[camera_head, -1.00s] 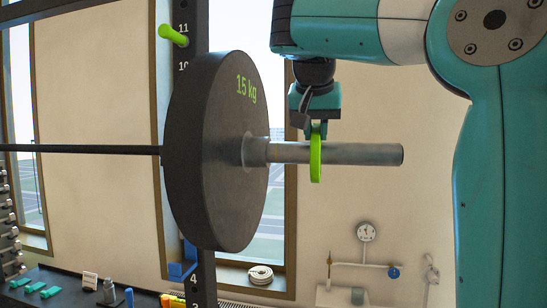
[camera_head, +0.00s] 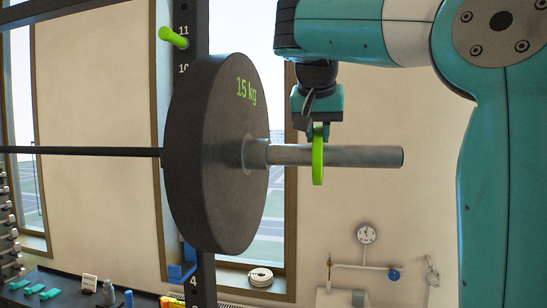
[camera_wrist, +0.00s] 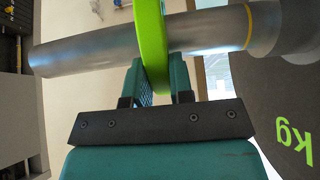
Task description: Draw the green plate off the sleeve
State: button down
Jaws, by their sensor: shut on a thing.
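The green plate (camera_head: 318,160) is a thin bright disc around the grey metal sleeve (camera_head: 365,156), roughly midway along it. My gripper (camera_head: 318,133) comes down from above and is shut on the plate's upper rim. In the wrist view the green plate (camera_wrist: 153,45) stands between my two teal fingers (camera_wrist: 160,85), with the sleeve (camera_wrist: 90,52) passing through it. The sleeve's free end is at the right in the head view. The plate's hole is hidden.
A large black 15 kg plate (camera_head: 215,155) sits inboard on the bar (camera_head: 80,151), left of the green plate. A rack upright (camera_head: 190,40) with a green peg (camera_head: 173,37) stands behind. The space past the sleeve's free end is clear up to my arm.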

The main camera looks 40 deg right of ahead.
aim_at(368, 147)
jog(key=shift+s+d, duration=0.1)
dwell(0.5)
jog(key=shift+s+d+b, duration=0.6)
jog(key=shift+s+d, duration=0.65)
jog(key=shift+s, duration=0.3)
jog(key=shift+s+d, duration=0.25)
jog(key=shift+s, duration=0.1)
jog(key=shift+r, duration=0.1)
dwell(0.3)
jog(key=shift+s+d+b, duration=0.45)
jog(key=shift+s+d, duration=0.2)
jog(key=shift+s, duration=0.2)
jog(key=shift+s+d+b, duration=0.45)
jog(key=shift+s+d, duration=0.2)
jog(key=shift+s, duration=0.2)
jog(key=shift+s+d, duration=0.25)
jog(key=shift+s, duration=0.05)
dwell(0.3)
